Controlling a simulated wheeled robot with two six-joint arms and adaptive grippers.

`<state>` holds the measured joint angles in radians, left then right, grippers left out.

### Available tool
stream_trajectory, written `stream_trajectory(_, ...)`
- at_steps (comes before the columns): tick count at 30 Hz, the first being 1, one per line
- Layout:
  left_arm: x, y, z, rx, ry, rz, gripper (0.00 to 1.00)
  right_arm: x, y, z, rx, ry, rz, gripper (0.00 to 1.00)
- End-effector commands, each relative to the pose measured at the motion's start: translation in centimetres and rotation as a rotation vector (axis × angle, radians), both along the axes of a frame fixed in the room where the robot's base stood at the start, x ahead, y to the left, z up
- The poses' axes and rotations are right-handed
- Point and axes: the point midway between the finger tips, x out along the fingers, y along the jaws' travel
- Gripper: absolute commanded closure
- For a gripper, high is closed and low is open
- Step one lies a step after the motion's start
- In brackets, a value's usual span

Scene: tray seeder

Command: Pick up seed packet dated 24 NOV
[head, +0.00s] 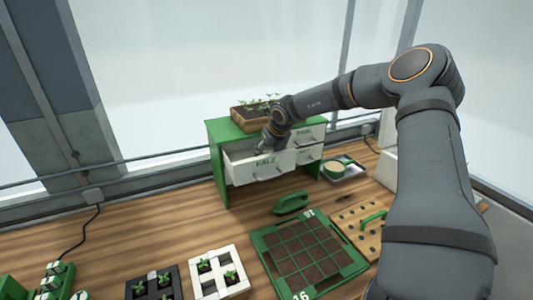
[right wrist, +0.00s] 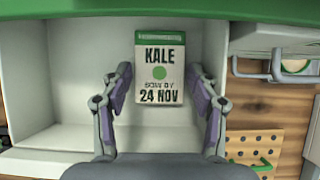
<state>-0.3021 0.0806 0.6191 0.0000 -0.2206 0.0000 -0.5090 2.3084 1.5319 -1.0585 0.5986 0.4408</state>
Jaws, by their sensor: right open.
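The seed packet (right wrist: 160,95) is cream with a green top band and green dot, and reads "KALE", "SOW BY 24 NOV". It lies in the open white drawer (right wrist: 40,90) in the right wrist view. The drawer, labelled KALE, also shows in the head view (head: 260,175), where the packet is hidden. My right gripper (right wrist: 160,72) is open in the drawer, one finger on each side of the packet, with small gaps visible. It is partly hidden at the drawer in the head view (head: 263,148). My left gripper is not in view.
The green cabinet (head: 217,165) carries a wooden planter (head: 247,122) on top. In front are a green-framed soil tray (head: 265,255), a pegboard (head: 350,218) and small seedling trays. The wooden table's left middle is clear.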

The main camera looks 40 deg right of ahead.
Motion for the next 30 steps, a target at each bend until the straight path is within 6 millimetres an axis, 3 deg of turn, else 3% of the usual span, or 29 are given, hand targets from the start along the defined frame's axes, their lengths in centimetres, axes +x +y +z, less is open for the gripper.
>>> stream_trajectory(8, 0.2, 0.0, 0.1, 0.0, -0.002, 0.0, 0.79, 0.2, 0.0, -0.4, -0.001, -0.002, 0.001, 0.4)
stream_trajectory(15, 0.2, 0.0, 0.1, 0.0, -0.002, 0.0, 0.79, 0.2, 0.0, -0.4, -0.001, -0.001, 0.001, 0.72)
stream_trajectory(23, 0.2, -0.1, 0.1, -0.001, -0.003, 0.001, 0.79, 0.2, -0.1, -0.3, 0.0, -0.001, 0.0, 0.73)
stream_trajectory(30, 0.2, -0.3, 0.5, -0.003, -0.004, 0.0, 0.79, -0.1, -1.1, 1.6, 0.001, -0.004, -0.001, 0.73)
